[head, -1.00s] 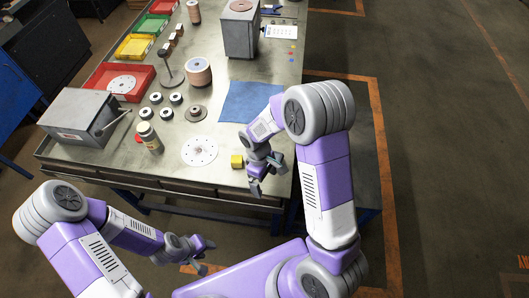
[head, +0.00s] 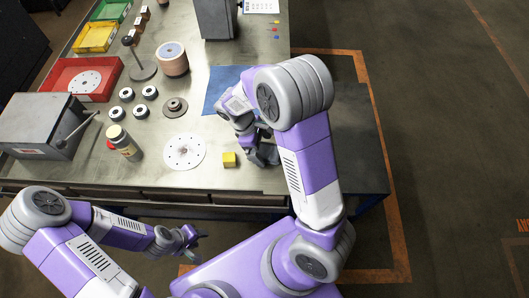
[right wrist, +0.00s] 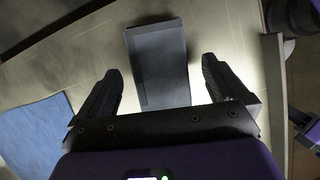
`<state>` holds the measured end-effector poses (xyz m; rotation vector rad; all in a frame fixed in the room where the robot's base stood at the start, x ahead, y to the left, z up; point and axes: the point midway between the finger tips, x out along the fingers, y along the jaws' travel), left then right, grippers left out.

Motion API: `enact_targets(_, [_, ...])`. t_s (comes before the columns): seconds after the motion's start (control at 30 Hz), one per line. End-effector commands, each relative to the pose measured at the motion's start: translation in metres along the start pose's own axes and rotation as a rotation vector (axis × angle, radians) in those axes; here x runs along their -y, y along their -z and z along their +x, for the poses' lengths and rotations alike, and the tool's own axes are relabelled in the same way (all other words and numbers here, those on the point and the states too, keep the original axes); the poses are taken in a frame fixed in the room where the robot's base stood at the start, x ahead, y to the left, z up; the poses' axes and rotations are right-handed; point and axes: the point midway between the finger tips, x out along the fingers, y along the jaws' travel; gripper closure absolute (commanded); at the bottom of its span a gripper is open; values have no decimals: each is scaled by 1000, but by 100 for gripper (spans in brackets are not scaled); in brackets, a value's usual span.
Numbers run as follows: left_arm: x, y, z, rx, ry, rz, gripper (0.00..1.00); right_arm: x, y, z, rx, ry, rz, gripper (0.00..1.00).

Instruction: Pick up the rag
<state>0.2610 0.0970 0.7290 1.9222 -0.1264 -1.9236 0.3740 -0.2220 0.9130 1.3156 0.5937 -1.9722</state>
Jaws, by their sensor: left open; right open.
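The rag is a flat blue cloth (head: 222,86) on the table, partly hidden behind my right arm in the head view. It also shows at the lower left of the right wrist view (right wrist: 32,138). My right gripper (head: 264,154) is over the table's front right part, nearer the front edge than the rag. In the right wrist view its fingers (right wrist: 165,85) are apart, with the rag off to their left. My left gripper (head: 192,240) is open, low in front of the table and away from the rag.
A dark grey block (right wrist: 158,62) lies ahead of the right fingers. A white disc (head: 185,152), a bottle (head: 122,143) and a grey box (head: 42,125) stand further left.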

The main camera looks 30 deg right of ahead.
Motion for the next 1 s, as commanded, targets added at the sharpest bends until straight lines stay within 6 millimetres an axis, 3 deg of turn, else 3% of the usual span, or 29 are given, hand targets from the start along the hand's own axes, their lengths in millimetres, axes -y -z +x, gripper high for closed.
enact_targets(0.1, [1, 0, 2, 0, 0, 0, 57, 0, 0, 8, 0, 0, 0, 0])
enact_targets(1.0, [1, 0, 3, 0, 0, 0, 57, 0, 2, 13, -1, 0, 0, 0])
